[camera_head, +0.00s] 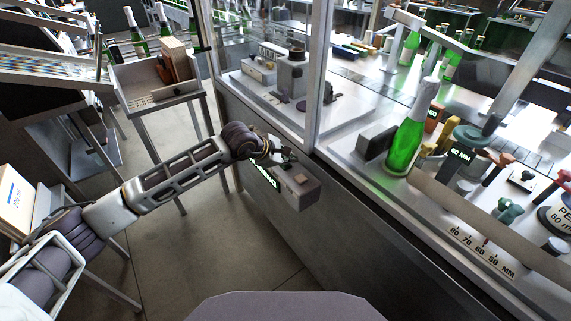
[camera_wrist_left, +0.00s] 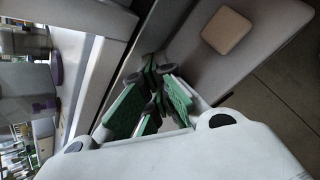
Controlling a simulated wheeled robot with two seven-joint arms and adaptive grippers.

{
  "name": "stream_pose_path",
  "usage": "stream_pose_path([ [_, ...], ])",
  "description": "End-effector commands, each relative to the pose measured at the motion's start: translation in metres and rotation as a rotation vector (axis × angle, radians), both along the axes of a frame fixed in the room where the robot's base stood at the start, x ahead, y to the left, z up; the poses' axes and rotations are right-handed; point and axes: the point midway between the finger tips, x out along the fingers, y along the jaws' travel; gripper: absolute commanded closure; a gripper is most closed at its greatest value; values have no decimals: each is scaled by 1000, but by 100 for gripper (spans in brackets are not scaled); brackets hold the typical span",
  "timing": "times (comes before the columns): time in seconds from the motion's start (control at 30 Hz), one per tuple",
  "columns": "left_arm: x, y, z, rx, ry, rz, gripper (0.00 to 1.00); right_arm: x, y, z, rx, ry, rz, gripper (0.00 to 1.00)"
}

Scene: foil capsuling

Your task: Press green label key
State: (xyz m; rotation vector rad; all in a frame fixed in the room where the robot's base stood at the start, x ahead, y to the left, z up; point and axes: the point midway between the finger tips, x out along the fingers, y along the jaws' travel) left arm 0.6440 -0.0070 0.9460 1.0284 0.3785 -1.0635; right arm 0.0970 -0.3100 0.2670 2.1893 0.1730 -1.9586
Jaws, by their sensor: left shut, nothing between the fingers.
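A grey control box (camera_head: 300,190) sticks out from the side of the machine bench, with glowing pale-green lettering (camera_head: 265,178) on its face; I cannot read it surely. A small beige square key (camera_head: 300,179) sits on its top, and the key also shows in the left wrist view (camera_wrist_left: 227,31). My left gripper (camera_head: 287,158) is shut and empty, over the bench-side end of the box and short of the key. In the left wrist view its green-padded fingers (camera_wrist_left: 155,97) are together, apart from the key. No green label on the key shows. My right gripper is out of view.
A green bottle (camera_head: 408,140) with a white top stands on the bench beside coloured knobs and a size scale (camera_head: 482,250). A glazed frame post (camera_head: 319,75) rises close to my left gripper. Open floor lies below.

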Motion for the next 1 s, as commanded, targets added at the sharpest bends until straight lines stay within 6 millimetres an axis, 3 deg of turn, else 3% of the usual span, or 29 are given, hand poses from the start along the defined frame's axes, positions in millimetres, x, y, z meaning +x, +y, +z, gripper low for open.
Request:
stream_pose_path([
  [1.0, 0, 0, 18, 0, 1, -1, 100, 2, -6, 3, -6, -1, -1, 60],
])
